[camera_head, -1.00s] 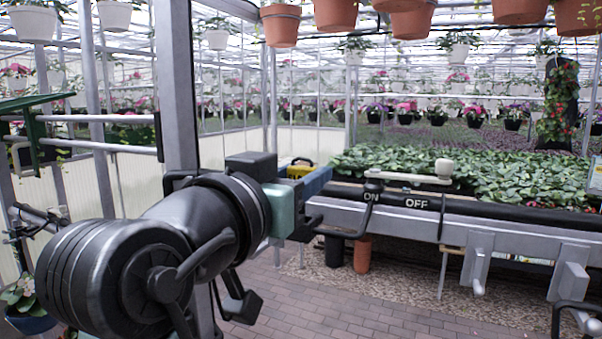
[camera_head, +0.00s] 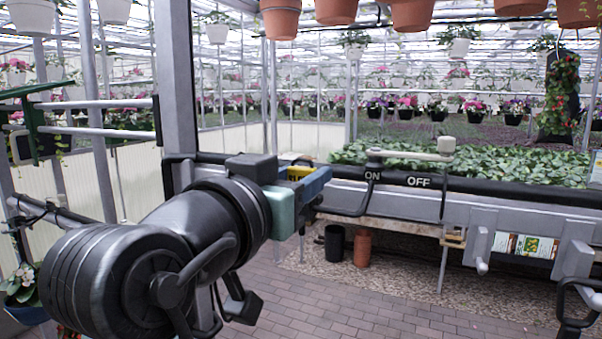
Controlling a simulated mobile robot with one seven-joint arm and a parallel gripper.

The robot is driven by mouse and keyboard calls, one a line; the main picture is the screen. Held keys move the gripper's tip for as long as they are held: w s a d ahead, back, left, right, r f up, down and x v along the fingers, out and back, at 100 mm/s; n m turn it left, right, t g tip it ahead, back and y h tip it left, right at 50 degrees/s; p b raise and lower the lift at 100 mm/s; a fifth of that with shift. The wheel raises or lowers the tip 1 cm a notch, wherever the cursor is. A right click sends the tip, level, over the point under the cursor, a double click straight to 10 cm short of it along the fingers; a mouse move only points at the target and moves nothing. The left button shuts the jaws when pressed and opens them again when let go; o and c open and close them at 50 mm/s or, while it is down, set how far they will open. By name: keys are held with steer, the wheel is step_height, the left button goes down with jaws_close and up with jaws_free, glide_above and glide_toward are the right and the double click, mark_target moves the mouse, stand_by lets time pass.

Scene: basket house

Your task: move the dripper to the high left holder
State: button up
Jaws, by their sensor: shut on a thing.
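My arm fills the lower left of the head view, and its far end hides much of my gripper (camera_head: 314,184). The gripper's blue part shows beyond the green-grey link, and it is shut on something. A small yellow-and-black piece (camera_head: 298,173) shows at the gripper and appears to be the held dripper; most of it is hidden. At the far left is a green bracket (camera_head: 30,115) with pale horizontal rails beside a grey post. I cannot tell whether it is the high left holder.
A plant bench (camera_head: 405,208) with ON and OFF labels and a pale lever (camera_head: 412,155) stands ahead right. A grey post (camera_head: 176,85) rises close to my arm. Terracotta pots (camera_head: 336,8) hang overhead. The brick floor (camera_head: 340,300) is clear in front.

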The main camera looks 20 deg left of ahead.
steer(key=o, duration=1.1)
steer(key=shift+c, duration=0.2)
steer(key=shift+f, duration=0.1)
steer(key=s+b, duration=0.4)
steer(key=s, duration=0.9)
steer(key=shift+a, duration=0.2)
steer(key=w+d+r+n+t, duration=0.1)
steer(key=w+d+r+t, duration=0.35)
steer(key=d, duration=0.45)
steer(key=s+d+r+t, duration=0.1)
steer(key=s+d+t, duration=0.2)
steer(key=d+t, duration=0.2)
steer(key=d, duration=0.2)
steer(key=shift+s+d+r+m+y, duration=0.3)
steer(key=shift+d+r, duration=0.1)
